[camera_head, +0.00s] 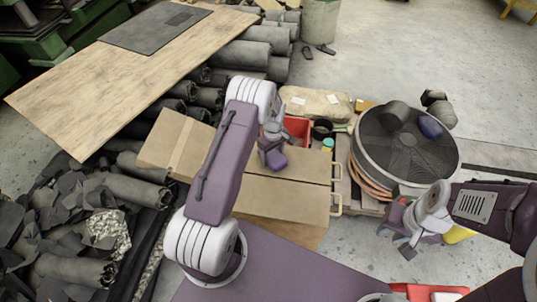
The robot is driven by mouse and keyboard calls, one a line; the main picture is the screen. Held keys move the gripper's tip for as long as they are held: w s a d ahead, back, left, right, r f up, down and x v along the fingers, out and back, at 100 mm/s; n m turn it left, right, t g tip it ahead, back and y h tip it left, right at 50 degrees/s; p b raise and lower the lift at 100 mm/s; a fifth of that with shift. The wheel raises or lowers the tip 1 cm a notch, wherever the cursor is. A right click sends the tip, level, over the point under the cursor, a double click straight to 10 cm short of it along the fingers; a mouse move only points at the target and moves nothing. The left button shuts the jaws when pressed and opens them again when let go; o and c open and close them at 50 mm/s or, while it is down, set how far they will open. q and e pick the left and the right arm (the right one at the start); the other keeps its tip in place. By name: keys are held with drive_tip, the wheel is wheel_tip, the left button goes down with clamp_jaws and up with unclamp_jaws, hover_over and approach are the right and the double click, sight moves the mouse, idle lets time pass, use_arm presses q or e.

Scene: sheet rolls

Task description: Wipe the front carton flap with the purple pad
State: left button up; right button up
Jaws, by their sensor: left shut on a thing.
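The purple pad (278,160) is in the jaws of my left gripper (272,146), which is shut on it. The pad is over the cardboard carton, near the seam between its flaps; I cannot tell whether it touches the cardboard. The front carton flap (285,203) is the tan panel nearest me, with a pale handle (336,203) at its right end. My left arm hides part of the carton. My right gripper (407,243) is to the right of the carton, over the floor and away from the flap; its finger opening is unclear.
Behind the carton are a red bin (297,127), a dark pan (321,129) and a wrapped bundle (315,103). Dark sheet rolls (135,190) and scraps crowd the left, beside a wooden table (85,95).

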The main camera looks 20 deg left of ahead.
use_arm(q)
drive_tip(key=shift+r, duration=0.15)
wheel_tip(320, 180, up, 6)
drive_tip(key=p, duration=0.4)
drive_tip(key=shift+p, duration=0.3)
wheel_tip(320, 180, up, 3)
drive_tip(key=shift+p, duration=1.2)
